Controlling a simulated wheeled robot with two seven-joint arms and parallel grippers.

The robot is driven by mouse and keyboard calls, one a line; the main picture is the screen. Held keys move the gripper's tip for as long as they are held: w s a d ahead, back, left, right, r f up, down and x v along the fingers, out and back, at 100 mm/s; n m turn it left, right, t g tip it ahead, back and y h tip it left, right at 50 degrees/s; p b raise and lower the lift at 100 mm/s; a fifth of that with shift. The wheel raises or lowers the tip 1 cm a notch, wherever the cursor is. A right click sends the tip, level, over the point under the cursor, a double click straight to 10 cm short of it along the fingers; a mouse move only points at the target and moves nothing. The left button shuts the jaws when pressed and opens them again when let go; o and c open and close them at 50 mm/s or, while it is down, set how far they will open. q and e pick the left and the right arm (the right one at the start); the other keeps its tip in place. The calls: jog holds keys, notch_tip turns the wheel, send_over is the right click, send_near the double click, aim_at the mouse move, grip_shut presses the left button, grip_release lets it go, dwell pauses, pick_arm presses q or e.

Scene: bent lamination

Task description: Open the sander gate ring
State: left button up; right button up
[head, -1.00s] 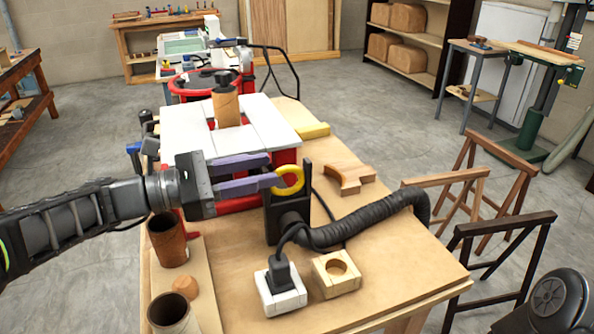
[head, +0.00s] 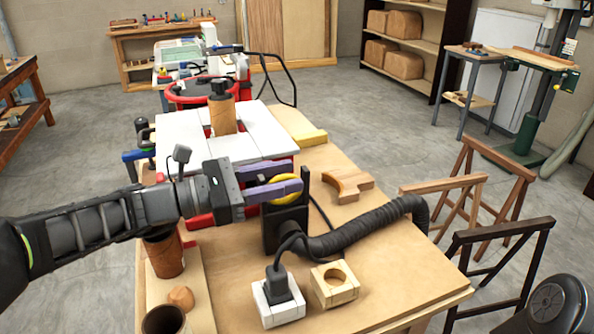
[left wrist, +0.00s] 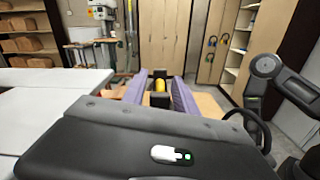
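The yellow gate ring (head: 286,192) stands on the black gate box (head: 285,228) beside the white-topped sander (head: 262,130). My left gripper (head: 299,177) reaches in from the left, its two purple fingers apart on either side of the ring. In the left wrist view the yellow ring (left wrist: 160,86) sits between the spread fingers (left wrist: 161,92), with small gaps that suggest no grip. The lower finger hides part of the ring in the head view. My right gripper is not in view.
A black ribbed hose (head: 365,232) runs from the gate box to the right. A white socket block (head: 278,312) with a plug, a wooden block with a hole (head: 334,296) and a curved wooden piece (head: 347,187) lie on the table. Brown cups (head: 165,255) stand at left.

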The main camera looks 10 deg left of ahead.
pick_arm(q)
jog(key=shift+x, duration=1.45)
jog(key=shift+c, duration=0.5)
grip_shut()
jog(key=shift+a+r, duration=0.1)
